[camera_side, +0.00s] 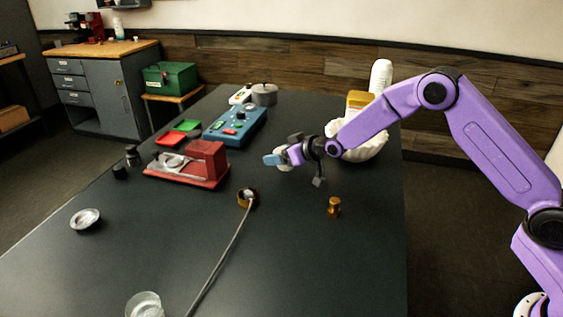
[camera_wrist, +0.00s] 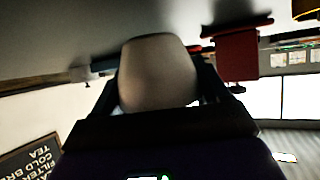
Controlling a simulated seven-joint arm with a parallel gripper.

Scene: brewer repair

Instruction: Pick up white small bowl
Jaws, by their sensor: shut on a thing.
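My gripper (camera_side: 278,160) is raised above the far right part of the dark table, in front of the large white bowl. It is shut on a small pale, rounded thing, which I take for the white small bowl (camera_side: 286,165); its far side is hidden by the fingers. In the wrist view, this pale bowl (camera_wrist: 160,75) fills the space between the two dark fingers. It seems clear of the table, though the exact height is hard to tell.
A large white fluted bowl (camera_side: 372,150) stands behind my gripper. A red machine (camera_side: 207,162) and a blue device (camera_side: 236,127) are to the left. A brass-coloured piece (camera_side: 334,207), a ring with a cable (camera_side: 247,198) and a small dish (camera_side: 86,219) are nearer. The front table is mostly clear.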

